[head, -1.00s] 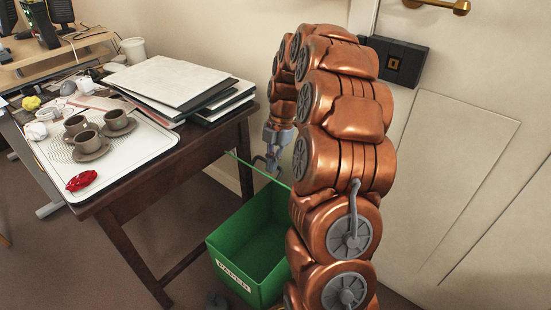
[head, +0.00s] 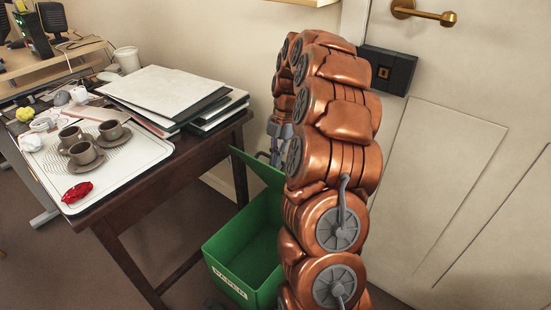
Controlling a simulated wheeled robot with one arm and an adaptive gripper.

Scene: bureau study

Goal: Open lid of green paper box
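The green paper box (head: 232,270) stands on the floor beside the dark wooden table, with a white label on its front. Its top is open and I see into its interior. The green lid (head: 257,170) stands raised at the back of the box, its face now showing; its right part is hidden behind my arm. My gripper (head: 265,156) is just behind the lid's upper edge, mostly hidden by my copper arm and the lid. I cannot tell whether it touches the lid or how far its fingers are apart.
The dark table (head: 190,165) at left holds stacked folders (head: 165,95) and a white tray (head: 135,160) with brown cups and a red object. A white door (head: 450,170) with a brass handle (head: 425,12) is at right. My arm covers the box's right side.

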